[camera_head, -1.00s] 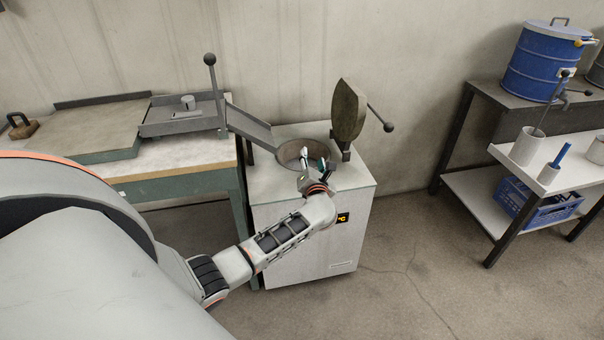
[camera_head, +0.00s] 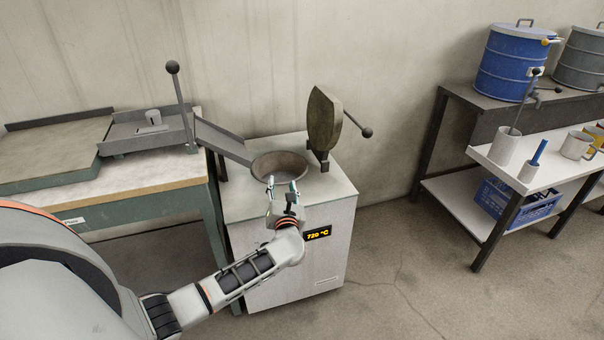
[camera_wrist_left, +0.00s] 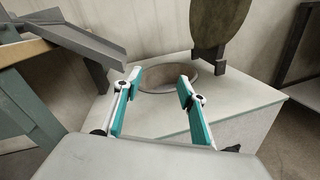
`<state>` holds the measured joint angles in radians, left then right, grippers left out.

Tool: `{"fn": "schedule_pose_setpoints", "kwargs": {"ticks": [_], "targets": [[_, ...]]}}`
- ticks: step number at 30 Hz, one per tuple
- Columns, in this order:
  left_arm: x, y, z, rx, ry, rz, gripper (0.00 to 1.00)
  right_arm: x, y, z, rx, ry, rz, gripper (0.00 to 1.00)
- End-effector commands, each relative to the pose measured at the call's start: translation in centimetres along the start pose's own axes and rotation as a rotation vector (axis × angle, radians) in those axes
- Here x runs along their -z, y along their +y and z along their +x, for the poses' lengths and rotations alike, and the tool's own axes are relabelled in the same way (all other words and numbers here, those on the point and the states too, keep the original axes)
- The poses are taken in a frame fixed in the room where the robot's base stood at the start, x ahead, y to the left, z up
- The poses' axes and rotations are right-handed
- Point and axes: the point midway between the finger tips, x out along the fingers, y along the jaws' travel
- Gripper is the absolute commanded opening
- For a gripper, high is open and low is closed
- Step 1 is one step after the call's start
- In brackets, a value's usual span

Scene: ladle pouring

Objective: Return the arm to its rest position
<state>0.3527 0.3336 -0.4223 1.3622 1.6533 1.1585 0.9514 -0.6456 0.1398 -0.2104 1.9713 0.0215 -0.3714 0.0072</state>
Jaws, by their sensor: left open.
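My left arm comes in from the left in the head view. Its gripper (camera_head: 283,188) is open and empty at the near rim of the round furnace opening (camera_head: 279,163). The furnace (camera_head: 288,250) is a pale box with a lit display reading about 720 °C. In the left wrist view the two teal fingers (camera_wrist_left: 158,85) are spread apart, with the furnace opening (camera_wrist_left: 168,78) just beyond them. My right gripper is not in view.
The furnace lid (camera_head: 323,118) stands upright with a ball-ended handle. A sloped chute (camera_head: 222,140) runs from the left bench (camera_head: 135,192) toward the opening. On the right, a table (camera_head: 500,158) holds mugs, and a blue drum (camera_head: 512,65) stands behind. Floor between is clear.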

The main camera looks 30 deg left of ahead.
Motion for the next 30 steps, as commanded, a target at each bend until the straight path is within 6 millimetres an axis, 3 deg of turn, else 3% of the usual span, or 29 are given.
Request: {"fn": "schedule_pose_setpoints", "kwargs": {"ticks": [7, 11, 14, 16, 20, 25, 27, 30], "targets": [[-0.1, -0.1, -0.3, 0.007, -0.01, 0.019, 0.41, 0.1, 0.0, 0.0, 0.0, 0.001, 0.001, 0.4], [-1.1, -1.4, -2.9, 0.068, -0.111, 0.182, 0.41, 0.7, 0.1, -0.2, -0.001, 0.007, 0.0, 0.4], [-2.4, -3.6, -7.5, 0.148, -0.274, 0.445, 0.41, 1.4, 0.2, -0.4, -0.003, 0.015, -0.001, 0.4], [-3.0, -5.4, -11.9, 0.203, -0.415, 0.68, 0.41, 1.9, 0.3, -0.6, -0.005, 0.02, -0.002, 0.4], [-2.4, -8.4, -20.3, 0.274, -0.669, 1.123, 0.41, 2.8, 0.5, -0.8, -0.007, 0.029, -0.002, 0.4], [2.1, -10.3, -30.9, 0.337, -0.988, 1.726, 0.41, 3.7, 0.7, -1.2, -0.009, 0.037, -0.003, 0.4], [4.8, -10.1, -34.7, 0.359, -1.115, 1.979, 0.41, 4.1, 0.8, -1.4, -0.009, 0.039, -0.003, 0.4], [8.9, -8.7, -38.7, 0.391, -1.273, 2.307, 0.41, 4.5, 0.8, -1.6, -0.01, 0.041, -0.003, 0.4]]}}
